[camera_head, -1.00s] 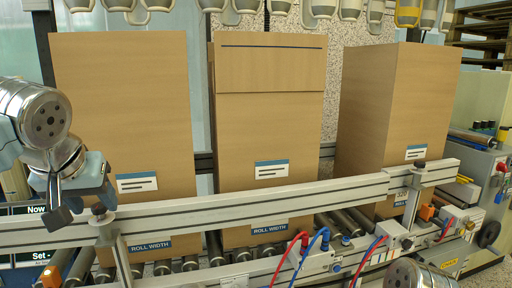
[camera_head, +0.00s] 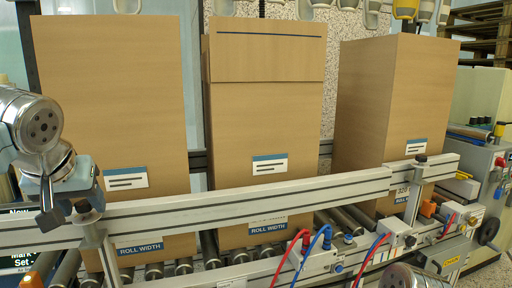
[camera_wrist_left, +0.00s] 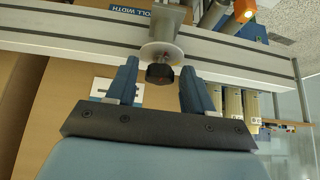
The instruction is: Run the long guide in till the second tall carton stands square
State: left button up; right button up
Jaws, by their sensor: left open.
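Three tall brown cartons stand on the rollers: a left one (camera_head: 110,110), a middle one (camera_head: 265,120) and a right one (camera_head: 385,100). The right one is turned, showing two faces; the other two face me nearly flat. The long guide (camera_head: 270,197), an aluminium rail, runs across in front of them, with a dark knob (camera_head: 83,206) near its left end. My left gripper (camera_head: 50,215) is open beside that knob. In the left wrist view, the knob (camera_wrist_left: 160,74) lies between the open fingertips (camera_wrist_left: 158,82), with no grip on it. My right gripper is out of view.
Rollers (camera_head: 210,250) run under the cartons. Red and blue hoses (camera_head: 318,245) rise in front of the guide. A second knob (camera_head: 420,159) tops the guide's right post. A handwheel (camera_head: 488,230) stands at right. Hanging fixtures line the top.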

pick_arm(q)
jog(key=shift+c, duration=0.3)
jog(key=c, duration=0.7)
jog(key=shift+w+a+r+p, duration=0.1)
jog(key=shift+w+p, duration=0.15)
jog(key=shift+w, duration=0.1)
jog(key=shift+w+a+r+p, duration=0.1)
jog(key=shift+w+p, duration=0.1)
jog(key=shift+w, duration=0.15)
jog(key=shift+w+a+f+p, duration=0.15)
jog(key=shift+w+p, duration=0.15)
jog(key=shift+w, duration=0.45)
jog(key=o, duration=1)
